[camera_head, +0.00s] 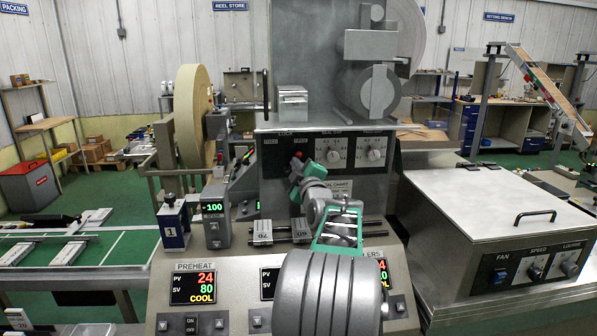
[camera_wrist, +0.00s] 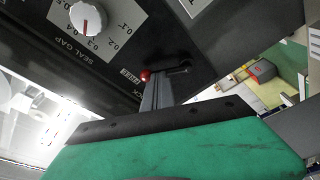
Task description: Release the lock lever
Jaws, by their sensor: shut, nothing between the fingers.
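The lock lever sits on the dark front panel of the machine, left of the dials, under small labels. Its red knob (camera_head: 298,155) shows just above the end of my arm. In the wrist view the red knob (camera_wrist: 145,75) is at the far end of my grey fingers, beside white lettering, and a short dark bar lies just right of it. My gripper (camera_head: 296,172) is shut and empty, close in front of the panel. Its closed fingers (camera_wrist: 155,92) point at the knob area. I cannot tell whether they touch the knob. Part of the lever is hidden behind them.
The seal gap dial (camera_wrist: 88,18) is left of the fingers in the wrist view. A metal rail with grey blocks (camera_head: 263,232) lies below my gripper. A large tan reel (camera_head: 192,115) stands to the left. A grey cover with a handle (camera_head: 495,210) is at the right.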

